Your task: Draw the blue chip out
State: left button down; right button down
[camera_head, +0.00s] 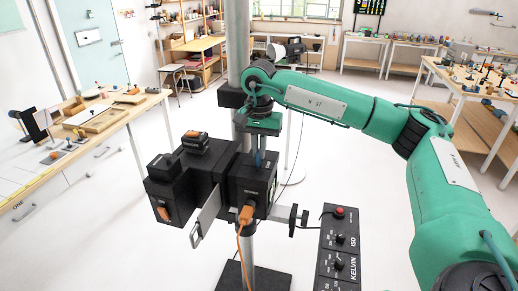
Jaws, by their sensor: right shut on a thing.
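My right gripper (260,150) points down at the top of a black camera-like device (182,198), with its green wrist just above. It is shut on a small blue piece (257,158), which appears to be the blue chip. The chip is narrow and upright at the top of the device's right-hand block. Its lower end is hidden, so I cannot tell how deep it sits. My left gripper is not in view.
The device stands on a metal post, with an orange plug (246,215) and cable at its front. A black control panel (337,248) with a red button is to its right. A cluttered wooden table (121,112) stands at left. Pale floor is open between.

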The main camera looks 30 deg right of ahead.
jog(key=shift+r+p, duration=0.4)
jog(key=shift+r, duration=0.5)
jog(key=shift+r+p, duration=0.65)
jog(key=shift+r, duration=0.65)
jog(key=shift+r, duration=0.15)
jog(key=shift+r+p, duration=1)
jog(key=shift+r, duration=0.9)
jog(key=shift+f, duration=0.15)
